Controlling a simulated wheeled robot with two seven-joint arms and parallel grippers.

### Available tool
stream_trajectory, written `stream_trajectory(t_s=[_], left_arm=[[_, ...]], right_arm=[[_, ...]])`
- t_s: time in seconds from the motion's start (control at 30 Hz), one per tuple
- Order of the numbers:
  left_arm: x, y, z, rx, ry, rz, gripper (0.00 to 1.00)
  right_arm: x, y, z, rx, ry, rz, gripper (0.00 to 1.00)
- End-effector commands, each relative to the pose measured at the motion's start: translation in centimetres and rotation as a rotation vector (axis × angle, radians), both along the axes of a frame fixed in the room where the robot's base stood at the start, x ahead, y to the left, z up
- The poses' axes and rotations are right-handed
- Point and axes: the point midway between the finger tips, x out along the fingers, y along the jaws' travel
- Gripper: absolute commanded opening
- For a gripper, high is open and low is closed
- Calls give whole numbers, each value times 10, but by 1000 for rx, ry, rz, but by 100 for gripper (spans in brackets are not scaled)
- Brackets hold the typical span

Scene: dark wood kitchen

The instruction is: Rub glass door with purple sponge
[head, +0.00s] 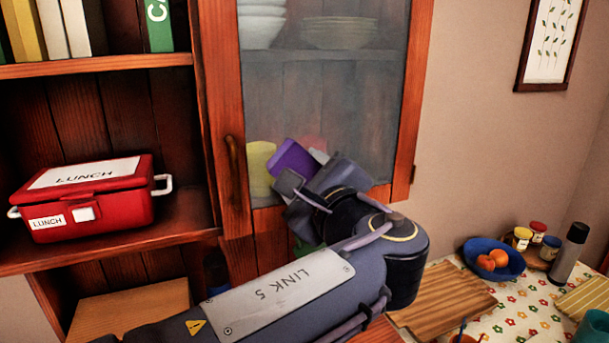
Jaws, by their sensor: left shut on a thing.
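The glass door (330,95) has a reddish wood frame and shows as shut in the middle of the head view. Its pane looks hazy. The purple sponge (290,158) is in front of the lower left part of the pane. My left gripper (291,178) is shut on the sponge, with its arm reaching in from below. The gripper and wrist hide part of the sponge and the lower pane. I cannot tell whether the sponge touches the glass. My right gripper is not in view.
A red lunch box (90,197) stands on the open shelf at left. Bowls (261,25) and plates (340,33) show behind the glass. At lower right, a table holds a cutting board (440,300), a blue fruit bowl (508,268), jars and a flask (570,252).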

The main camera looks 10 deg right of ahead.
Motion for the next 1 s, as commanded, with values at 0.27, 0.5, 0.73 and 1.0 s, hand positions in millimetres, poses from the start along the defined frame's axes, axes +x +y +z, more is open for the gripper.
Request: stream_trajectory(t_s=[0.27,0.5,0.73,1.0], left_arm=[[6,1,0,0,0,1,35],[10,2,0,0,0,1,35],[15,3,0,0,0,0,35],[19,4,0,0,0,0,35]], right_arm=[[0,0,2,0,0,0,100],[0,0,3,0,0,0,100],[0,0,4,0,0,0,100],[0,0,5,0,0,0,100]])
